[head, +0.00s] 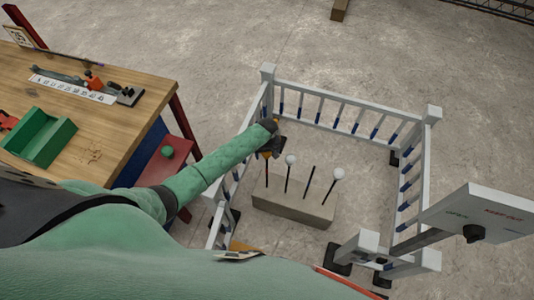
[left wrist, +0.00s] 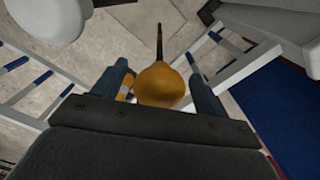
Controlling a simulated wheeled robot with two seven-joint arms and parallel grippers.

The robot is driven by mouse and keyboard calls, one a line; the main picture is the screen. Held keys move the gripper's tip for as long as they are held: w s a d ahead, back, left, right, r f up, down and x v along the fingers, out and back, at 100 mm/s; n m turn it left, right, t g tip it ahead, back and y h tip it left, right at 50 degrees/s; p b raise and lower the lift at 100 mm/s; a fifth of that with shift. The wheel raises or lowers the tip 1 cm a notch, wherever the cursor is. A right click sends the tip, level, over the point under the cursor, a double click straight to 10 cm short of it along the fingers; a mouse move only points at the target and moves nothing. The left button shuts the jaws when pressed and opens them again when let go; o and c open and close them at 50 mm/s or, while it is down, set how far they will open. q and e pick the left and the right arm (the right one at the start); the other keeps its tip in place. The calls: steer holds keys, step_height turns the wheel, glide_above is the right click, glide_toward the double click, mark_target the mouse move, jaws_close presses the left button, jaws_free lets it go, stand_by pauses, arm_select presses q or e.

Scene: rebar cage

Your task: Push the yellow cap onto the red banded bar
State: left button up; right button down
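My left gripper (head: 270,150) is inside the white railing, above the leftmost bar of the block. The yellow cap (left wrist: 163,85) is between its two fingers (left wrist: 160,82), which look closed against the cap's sides. A dark bar (left wrist: 159,42) runs away beyond the cap in the left wrist view. That bar (head: 267,175) also shows below the gripper in the head view. A reddish band is too small to be sure of. I cannot tell how far the cap sits on the bar. My right gripper is out of view.
The grey block (head: 290,205) also holds two bars with white caps (head: 291,160) (head: 338,174) and a bare bar (head: 309,185). White railings (head: 335,104) surround it. A wooden workbench (head: 130,70) with a green bin (head: 42,140) stands left. A sign panel (head: 480,212) stands right.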

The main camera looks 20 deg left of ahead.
arm_select(q)
steer(key=shift+r+b, duration=0.3)
steer(key=shift+r, duration=0.25)
step_height(320, 180, up, 6)
steer(key=shift+f+b, duration=0.1)
steer(key=shift+b, duration=0.8)
steer(key=shift+r, duration=0.45)
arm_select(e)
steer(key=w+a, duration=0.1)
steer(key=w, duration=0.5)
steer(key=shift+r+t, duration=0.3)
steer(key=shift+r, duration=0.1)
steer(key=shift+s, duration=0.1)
